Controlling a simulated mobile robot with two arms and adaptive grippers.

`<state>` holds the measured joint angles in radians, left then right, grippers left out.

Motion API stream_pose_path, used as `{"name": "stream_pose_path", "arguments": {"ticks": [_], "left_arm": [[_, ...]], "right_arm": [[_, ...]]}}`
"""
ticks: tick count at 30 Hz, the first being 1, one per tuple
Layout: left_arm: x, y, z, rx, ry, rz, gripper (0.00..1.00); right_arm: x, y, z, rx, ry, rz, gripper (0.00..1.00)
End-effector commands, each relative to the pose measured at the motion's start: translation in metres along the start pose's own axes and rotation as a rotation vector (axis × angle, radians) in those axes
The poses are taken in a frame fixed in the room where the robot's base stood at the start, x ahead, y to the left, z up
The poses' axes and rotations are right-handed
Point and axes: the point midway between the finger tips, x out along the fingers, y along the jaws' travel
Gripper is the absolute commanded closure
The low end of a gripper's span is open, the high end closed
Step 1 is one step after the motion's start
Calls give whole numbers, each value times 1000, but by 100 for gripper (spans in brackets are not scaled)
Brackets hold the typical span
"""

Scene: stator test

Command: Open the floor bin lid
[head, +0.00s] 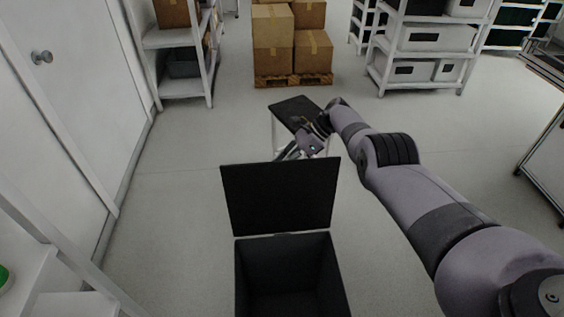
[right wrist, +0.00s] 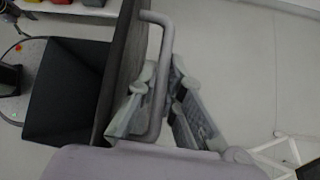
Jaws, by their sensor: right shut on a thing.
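The black floor bin (head: 243,275) stands at the bottom middle of the head view, its dark inside showing. Its black lid (head: 280,198) stands raised, close to upright, at the bin's far edge. My right gripper (head: 287,154) is behind the lid, partly hidden by it. In the right wrist view the lid (right wrist: 124,60) shows edge-on with a grey bar handle (right wrist: 158,45). The fingers of my right gripper (right wrist: 160,112) are on either side of the handle and shut on it. The bin (right wrist: 65,92) is left of the lid there. My left gripper is not in view.
A small black-topped stand (head: 291,108) with light legs is just beyond the lid. Stacked cardboard boxes (head: 273,60) sit on a pallet farther back. White shelves (head: 421,55) stand at both sides, and a white door (head: 75,80) is at left. Floor beside the bin is clear.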

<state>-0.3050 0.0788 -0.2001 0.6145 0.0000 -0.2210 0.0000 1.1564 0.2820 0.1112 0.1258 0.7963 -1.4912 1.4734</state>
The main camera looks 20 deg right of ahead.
Motion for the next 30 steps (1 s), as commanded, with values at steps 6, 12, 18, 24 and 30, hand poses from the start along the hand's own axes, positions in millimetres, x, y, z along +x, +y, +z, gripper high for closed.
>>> {"name": "stream_pose_path", "arguments": {"ticks": [6,12,18,24,30], "left_arm": [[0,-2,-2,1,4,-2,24],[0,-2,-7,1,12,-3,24],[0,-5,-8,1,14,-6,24],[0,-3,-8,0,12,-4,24],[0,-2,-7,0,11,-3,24]], "right_arm": [[-1,0,-1,-2,4,1,83],[-1,0,0,-2,2,1,82],[-1,0,0,-1,1,0,82],[-13,-1,0,-4,0,-1,82],[-51,-1,-1,-2,2,-5,82]]}}
